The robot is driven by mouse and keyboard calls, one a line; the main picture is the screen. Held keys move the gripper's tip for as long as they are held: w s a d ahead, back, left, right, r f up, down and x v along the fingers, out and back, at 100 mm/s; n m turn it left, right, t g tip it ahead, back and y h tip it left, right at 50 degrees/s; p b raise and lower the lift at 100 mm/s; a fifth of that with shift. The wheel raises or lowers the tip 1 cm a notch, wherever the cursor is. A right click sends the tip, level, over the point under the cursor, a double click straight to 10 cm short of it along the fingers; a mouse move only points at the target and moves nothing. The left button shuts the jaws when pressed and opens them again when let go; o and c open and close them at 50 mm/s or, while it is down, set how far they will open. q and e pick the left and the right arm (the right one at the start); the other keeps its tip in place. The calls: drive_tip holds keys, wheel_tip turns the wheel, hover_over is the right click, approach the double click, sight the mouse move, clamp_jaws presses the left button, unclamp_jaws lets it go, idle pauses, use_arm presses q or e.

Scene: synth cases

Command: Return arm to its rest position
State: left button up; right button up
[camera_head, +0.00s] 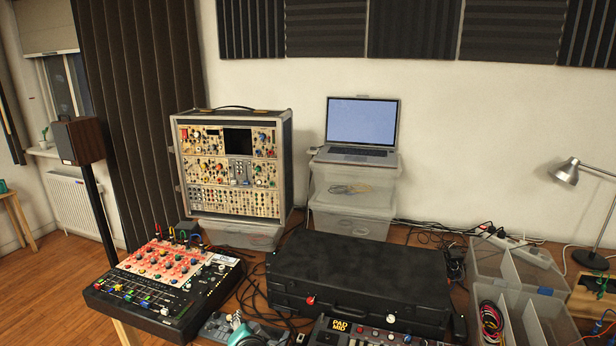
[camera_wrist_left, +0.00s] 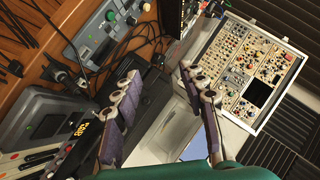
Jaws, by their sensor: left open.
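My left gripper (camera_head: 241,329) shows only in part at the bottom edge of the head view, as a small teal and grey shape left of the black case's front. In the left wrist view my left gripper (camera_wrist_left: 158,76) has its two purple-grey fingers spread wide apart, with nothing between them. The teal palm shows along the bottom of that view. The fingers appear above the table gear, with the black case and the modular synth case behind them. The rest of my left arm is out of the head view. My right gripper is in neither view.
The black case (camera_head: 362,266) lies on the table. The modular synth (camera_head: 231,165) and a laptop (camera_head: 361,128) stand on clear bins behind. A mixer (camera_head: 165,284) is at left. Divided trays (camera_head: 520,285) and a lamp (camera_head: 567,172) are at right. Cables lie around the gear.

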use_arm(q)
drive_tip(key=s+a+f+n+g+h, duration=0.1)
drive_tip(key=s+n+g, duration=0.1)
drive_tip(key=s, duration=0.9)
drive_tip(key=s+a+n+g+h, duration=0.1)
drive_tip(key=s+n, duration=0.4)
drive_tip(key=s, duration=0.7)
drive_tip(key=shift+s+a+f+g+h, duration=0.15)
drive_tip(key=shift+a+f+g+h, duration=0.15)
drive_tip(key=shift+g+h, duration=0.55)
drive_tip(key=shift+f, duration=0.1)
